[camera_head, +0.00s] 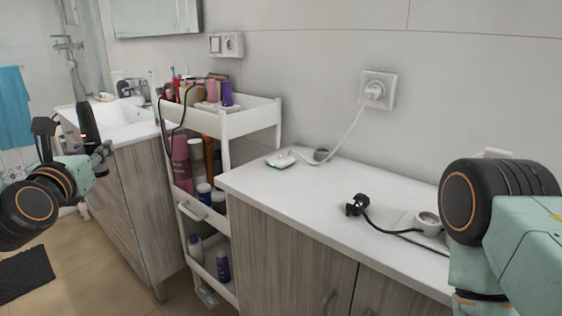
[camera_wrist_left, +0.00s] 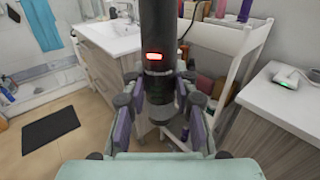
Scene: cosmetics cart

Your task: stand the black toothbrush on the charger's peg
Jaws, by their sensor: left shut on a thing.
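The black toothbrush (camera_head: 88,124) is upright, leaning slightly, in my left gripper (camera_head: 76,150) at the left of the head view. In the left wrist view the gripper (camera_wrist_left: 157,100) is shut around the lower handle of the toothbrush (camera_wrist_left: 156,30), which has a lit red band. Its top is cut off there. The white charger (camera_head: 281,160) lies on the counter with a green light, well to the right of the gripper; it also shows in the left wrist view (camera_wrist_left: 287,74). Its peg is too small to make out clearly. My right gripper is not in view.
A white cart (camera_head: 250,118) full of bottles stands between the left gripper and the counter (camera_head: 310,200). A cable runs from the charger to the wall socket (camera_head: 377,90). A black plug (camera_head: 357,205) lies further right.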

